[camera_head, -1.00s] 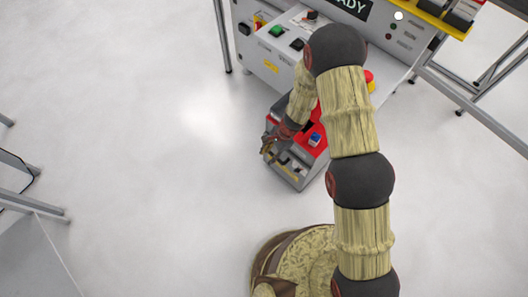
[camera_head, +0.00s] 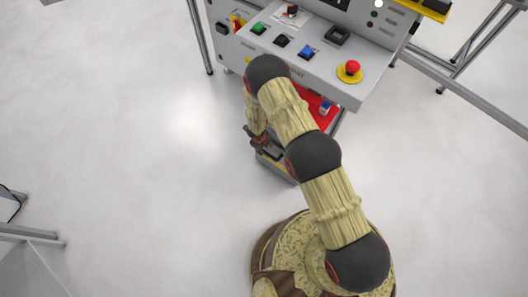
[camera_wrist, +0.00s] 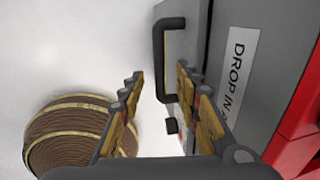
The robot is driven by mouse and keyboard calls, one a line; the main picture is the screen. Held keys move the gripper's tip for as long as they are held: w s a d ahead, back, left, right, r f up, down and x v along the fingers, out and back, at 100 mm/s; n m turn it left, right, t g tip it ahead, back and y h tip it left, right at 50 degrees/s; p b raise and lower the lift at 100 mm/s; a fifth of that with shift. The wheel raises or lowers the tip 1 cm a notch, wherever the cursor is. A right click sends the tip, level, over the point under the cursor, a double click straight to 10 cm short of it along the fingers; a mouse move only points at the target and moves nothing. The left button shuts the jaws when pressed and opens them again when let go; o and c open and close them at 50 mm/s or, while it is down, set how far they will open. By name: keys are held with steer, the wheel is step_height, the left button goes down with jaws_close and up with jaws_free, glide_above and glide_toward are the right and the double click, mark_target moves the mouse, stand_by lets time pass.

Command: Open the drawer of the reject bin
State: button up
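The reject bin stands low on the floor below the console. Its red top (camera_head: 318,105) shows in the head view, but my arm hides much of its grey body (camera_head: 277,168). In the wrist view, its grey surface (camera_wrist: 260,25) carries a "DROP IN A…" label, and a black bar handle (camera_wrist: 158,55) stands out from the front. My gripper (camera_wrist: 160,72) is open, with one finger on each side of the handle bar in the picture. The right finger is much closer to it and overlaps its inner end. I cannot tell contact or any drawer gap.
A grey console (camera_head: 305,45) with coloured buttons and a red emergency stop (camera_head: 352,68) overhangs the bin. A metal table leg (camera_head: 200,40) stands left of it. Metal frames stand at right and lower left. The floor (camera_head: 130,130) left of the bin is clear.

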mark_target(265, 152)
steer(key=f, duration=0.2)
steer(key=f+b, duration=0.1)
steer(key=f, duration=0.1)
steer(key=w+f+b, duration=0.1)
steer(key=f, duration=0.1)
steer(key=shift+d+f, duration=0.25)
steer(key=shift+d, duration=0.1)
steer(key=shift+c, duration=1)
jaws_close()
